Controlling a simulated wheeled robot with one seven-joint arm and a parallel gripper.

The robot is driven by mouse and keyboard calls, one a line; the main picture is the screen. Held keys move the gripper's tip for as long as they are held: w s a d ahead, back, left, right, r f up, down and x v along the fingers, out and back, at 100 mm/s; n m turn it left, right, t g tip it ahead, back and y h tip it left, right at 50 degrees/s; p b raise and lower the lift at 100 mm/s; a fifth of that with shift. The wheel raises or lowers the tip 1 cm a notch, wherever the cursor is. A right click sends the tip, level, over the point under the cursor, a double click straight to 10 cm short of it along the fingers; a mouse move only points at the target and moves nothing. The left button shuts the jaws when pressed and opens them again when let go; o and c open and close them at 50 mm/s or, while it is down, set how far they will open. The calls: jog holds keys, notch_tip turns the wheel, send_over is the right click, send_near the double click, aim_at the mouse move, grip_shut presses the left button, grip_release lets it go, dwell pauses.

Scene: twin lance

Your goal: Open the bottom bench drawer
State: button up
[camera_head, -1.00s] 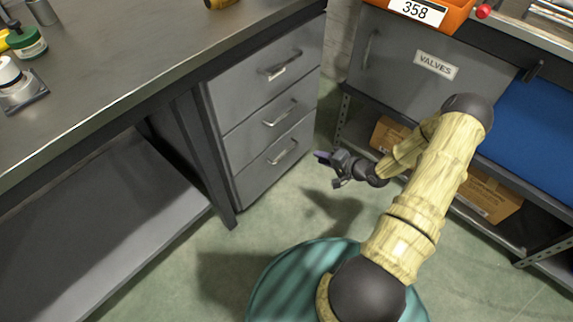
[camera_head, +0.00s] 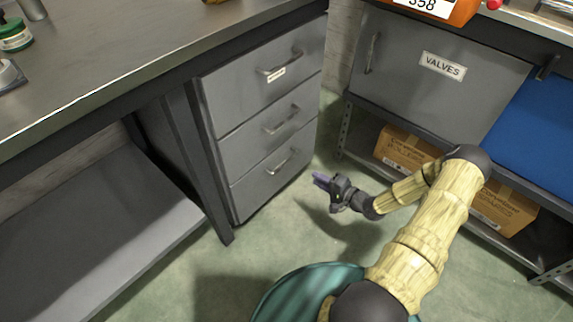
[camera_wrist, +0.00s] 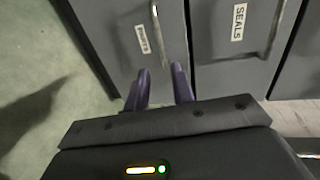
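The bottom drawer (camera_head: 262,182) is the lowest of three grey drawers under the bench in the head view, and its front looks shut. Its bar handle (camera_head: 283,161) is in view. In the wrist view the same drawer (camera_wrist: 115,30) stands sideways with a small label, and its handle (camera_wrist: 159,35) runs up the picture. My gripper (camera_head: 321,180) is to the right of the drawer front, above the floor. In the wrist view my gripper (camera_wrist: 162,70) is open, its two purple fingers apart and empty. The handle's near end shows between the fingertips; no contact is clear.
The middle drawer (camera_head: 245,135) and top drawer (camera_head: 240,88) are above, also shut. A bench leg (camera_head: 205,160) stands left of the drawers. At right are a cabinet marked VALVES (camera_head: 420,85) and a cardboard box (camera_head: 405,150) on a low shelf. Open floor (camera_head: 240,270) lies in front.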

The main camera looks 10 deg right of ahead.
aim_at(286, 163)
jog(key=b+x, duration=0.6)
jog(key=x, duration=0.9)
jog(key=shift+w+a, duration=0.15)
jog(key=shift+c, duration=0.2)
grip_shut()
